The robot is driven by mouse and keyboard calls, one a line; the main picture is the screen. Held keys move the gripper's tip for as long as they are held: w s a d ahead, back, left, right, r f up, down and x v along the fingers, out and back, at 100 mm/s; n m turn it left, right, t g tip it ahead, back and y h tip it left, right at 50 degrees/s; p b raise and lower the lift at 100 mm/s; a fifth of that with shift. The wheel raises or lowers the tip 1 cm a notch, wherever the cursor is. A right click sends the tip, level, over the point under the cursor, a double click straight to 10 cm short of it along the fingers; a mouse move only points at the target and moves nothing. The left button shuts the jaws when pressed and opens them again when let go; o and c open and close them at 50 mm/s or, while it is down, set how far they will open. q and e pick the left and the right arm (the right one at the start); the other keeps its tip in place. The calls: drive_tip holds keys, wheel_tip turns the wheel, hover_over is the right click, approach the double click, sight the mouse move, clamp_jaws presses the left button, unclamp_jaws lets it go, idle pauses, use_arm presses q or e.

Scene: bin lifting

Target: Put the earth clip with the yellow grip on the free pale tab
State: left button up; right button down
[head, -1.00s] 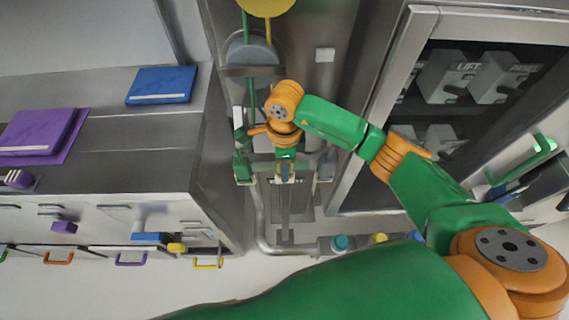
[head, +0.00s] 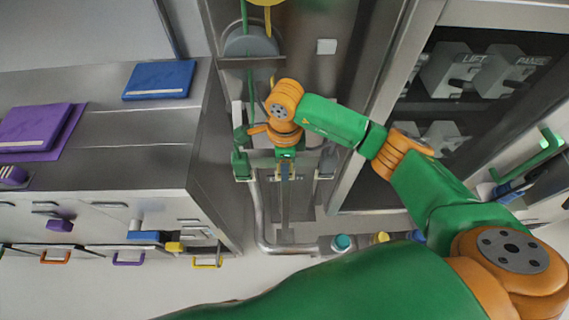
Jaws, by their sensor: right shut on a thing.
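My right gripper (head: 286,172) points down in the middle of the view, in front of a grey metal frame. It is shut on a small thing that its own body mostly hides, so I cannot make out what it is. A small yellow block (head: 175,247) shows at the drawer fronts on the left, beside a blue one; I cannot tell whether it is the clip's grip. A pale square plate (head: 327,46) is on the metal wall above right of the gripper, with nothing on it. I cannot tell whether it is the tab. My left gripper is out of view.
A steel counter (head: 150,127) on the left carries a blue folder (head: 159,80) and purple folders (head: 36,128). A cabinet with grey blocks (head: 450,80) stands at the right. A bent pipe (head: 262,225) runs below the gripper. A green part (head: 240,165) is close on its left.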

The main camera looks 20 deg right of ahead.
drive_tip(key=shift+s+f, duration=0.1)
drive_tip(key=shift+f, duration=0.1)
idle(0.5)
drive_tip(key=shift+c, duration=1.8)
unclamp_jaws()
drive_tip(key=shift+r, duration=0.1)
drive_tip(key=shift+r, duration=0.4)
wheel_tip(320, 180, up, 6)
drive_tip(key=shift+r+b, duration=0.1)
drive_tip(key=shift+b, duration=0.75)
